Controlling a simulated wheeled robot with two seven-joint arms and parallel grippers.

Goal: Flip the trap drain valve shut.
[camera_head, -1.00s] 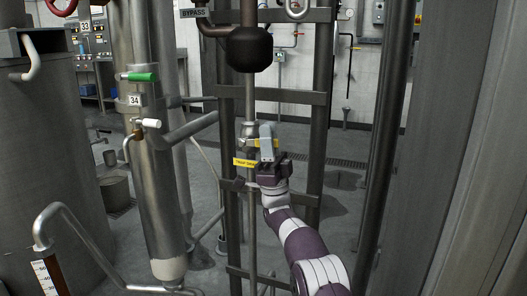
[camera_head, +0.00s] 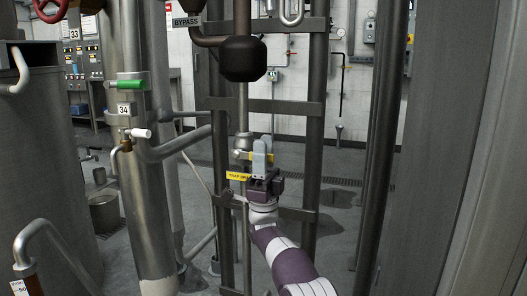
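The trap drain valve has a yellow lever (camera_head: 284,157) that lies roughly level across the thin vertical drain pipe. A yellow tag (camera_head: 238,176), reading "TRAP DRAIN" as far as it shows, hangs just below and left of it. My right gripper (camera_head: 262,150) comes up from below, with its grey fingers pointing up at the lever. The fingers overlap the lever's middle and hide part of it. The fingers appear close together; whether they grip the lever or only stand before it cannot be told. My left gripper is not in view.
A dark ladder-like frame (camera_head: 313,130) stands around the pipe. A grey post (camera_head: 455,150) fills the right.

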